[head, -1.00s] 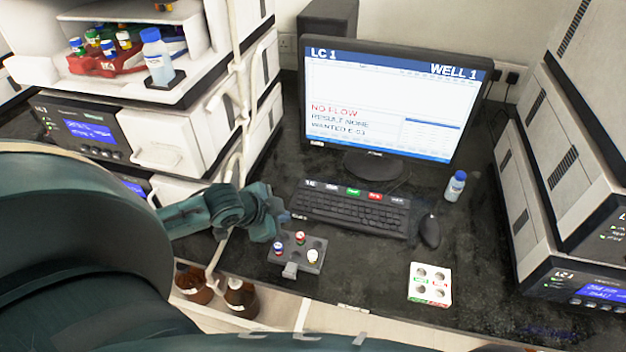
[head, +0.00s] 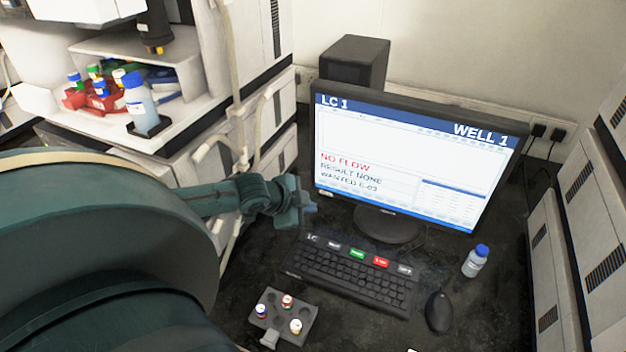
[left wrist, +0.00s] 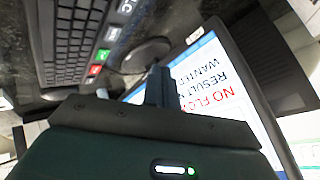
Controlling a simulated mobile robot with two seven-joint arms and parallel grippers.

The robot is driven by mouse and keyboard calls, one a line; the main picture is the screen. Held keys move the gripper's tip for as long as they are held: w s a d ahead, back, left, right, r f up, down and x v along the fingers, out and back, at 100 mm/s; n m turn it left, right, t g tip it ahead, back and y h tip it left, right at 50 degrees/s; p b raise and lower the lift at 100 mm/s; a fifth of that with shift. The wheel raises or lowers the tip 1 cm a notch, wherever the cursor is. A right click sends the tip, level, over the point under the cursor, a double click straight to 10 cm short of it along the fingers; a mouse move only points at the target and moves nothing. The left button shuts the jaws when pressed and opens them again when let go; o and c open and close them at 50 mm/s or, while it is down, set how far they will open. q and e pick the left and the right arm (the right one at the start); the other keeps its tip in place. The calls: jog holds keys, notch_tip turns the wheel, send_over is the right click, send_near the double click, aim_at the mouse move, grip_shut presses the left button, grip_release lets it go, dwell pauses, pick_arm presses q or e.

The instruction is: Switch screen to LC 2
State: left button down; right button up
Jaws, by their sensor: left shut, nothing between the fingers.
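The monitor (head: 400,150) stands at the back of the bench. Its screen reads LC 1 and WELL 1, with NO FLOW in red, RESULT NONE and a WANTED line. The black keyboard (head: 350,280) lies in front of it, with a top row of labelled keys, among them an LC key (head: 313,238), a green key (head: 357,253) and a red key (head: 381,261). My left gripper (head: 308,206) is shut and empty, above and left of the keyboard's LC key, near the monitor's lower left corner. The keyboard also shows in the left wrist view (left wrist: 75,45). My right gripper is not in view.
A grey vial rack (head: 284,318) with several vials stands in front of the keyboard. A mouse (head: 438,312) and a blue-capped bottle (head: 475,261) are to the right. Stacked instruments flank the bench on the left (head: 190,150) and right (head: 560,250).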

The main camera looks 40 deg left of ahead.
pick_arm(q)
jog(key=b, duration=0.2)
send_over(309, 240)
notch_tip(309, 240, down, 7)
jog(key=shift+a+f, duration=0.1)
jog(key=shift+f, duration=0.6)
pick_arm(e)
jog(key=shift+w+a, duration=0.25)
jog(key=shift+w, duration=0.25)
pick_arm(q)
jog(key=shift+b, duration=0.3)
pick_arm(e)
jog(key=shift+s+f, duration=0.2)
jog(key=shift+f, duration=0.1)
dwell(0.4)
pick_arm(q)
jog(key=shift+f, duration=0.4)
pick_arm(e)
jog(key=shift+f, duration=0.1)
